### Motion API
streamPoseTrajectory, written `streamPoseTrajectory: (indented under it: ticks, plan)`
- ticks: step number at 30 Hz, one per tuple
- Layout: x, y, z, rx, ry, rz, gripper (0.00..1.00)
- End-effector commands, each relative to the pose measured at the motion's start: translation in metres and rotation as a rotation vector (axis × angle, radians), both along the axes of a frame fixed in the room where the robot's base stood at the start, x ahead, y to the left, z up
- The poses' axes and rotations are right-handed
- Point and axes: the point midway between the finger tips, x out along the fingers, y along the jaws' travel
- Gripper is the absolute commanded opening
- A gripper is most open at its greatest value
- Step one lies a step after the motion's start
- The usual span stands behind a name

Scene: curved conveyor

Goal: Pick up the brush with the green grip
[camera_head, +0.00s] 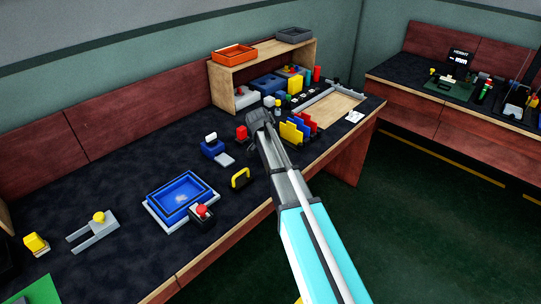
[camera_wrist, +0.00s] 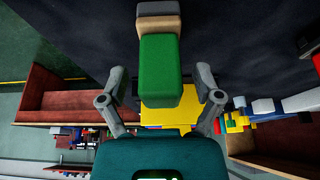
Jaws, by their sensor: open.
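The brush with the green grip (camera_wrist: 160,68) is in the upper middle of the wrist view, its green end toward me and its tan and grey end (camera_wrist: 158,18) pointing away. My gripper (camera_wrist: 161,80) is open, with one finger on each side of the green grip and a visible gap on both sides. Nothing is held. In the head view my gripper (camera_head: 260,122) is over the bench near the wooden shelf, and I cannot make out the brush for certain there.
A rack with yellow, blue and red upright plates (camera_head: 296,128) stands right of my gripper. The wooden shelf (camera_head: 218,88) is behind it. A blue tray (camera_head: 205,186) is farther left.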

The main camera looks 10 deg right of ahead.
Motion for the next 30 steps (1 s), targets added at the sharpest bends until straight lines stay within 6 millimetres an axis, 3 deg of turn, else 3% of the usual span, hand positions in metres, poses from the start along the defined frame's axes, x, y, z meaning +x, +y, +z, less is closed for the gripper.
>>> streamPoseTrajectory:
  ticks: [4,17,30]
  plan:
    - [0.0,0.0,0.0,0.0,0.0,0.0,0.79]
    - [0.0,-0.0002,-0.0001,0.0,0.0,0.0,0.0]
    - [0.0,-0.0005,0.0028,0.0,0.0,0.0,0.0]
